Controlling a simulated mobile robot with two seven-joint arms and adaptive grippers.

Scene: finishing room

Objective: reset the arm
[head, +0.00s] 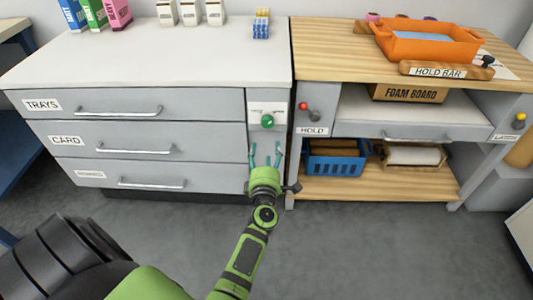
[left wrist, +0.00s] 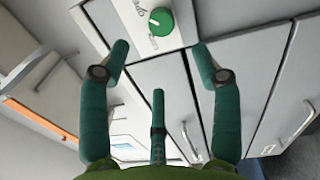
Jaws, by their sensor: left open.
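My left gripper (head: 265,156) is open and empty in front of the narrow grey panel right of the drawers. Its green fingers stand apart just below a round green knob (head: 267,121) on a white plate. In the left wrist view the knob (left wrist: 161,21) shows beyond the spread fingertips (left wrist: 160,50), and nothing is between them. My left arm reaches up from the bottom of the head view. My right gripper is not in view.
The drawer cabinet (head: 150,67) has three shut drawers with bar handles (head: 118,111). On the right a wooden bench (head: 335,50) carries an orange tray (head: 425,45) and a hold bar (head: 445,71). A blue basket (head: 335,160) stands on its lower shelf. Grey floor (head: 370,245) is clear in front.

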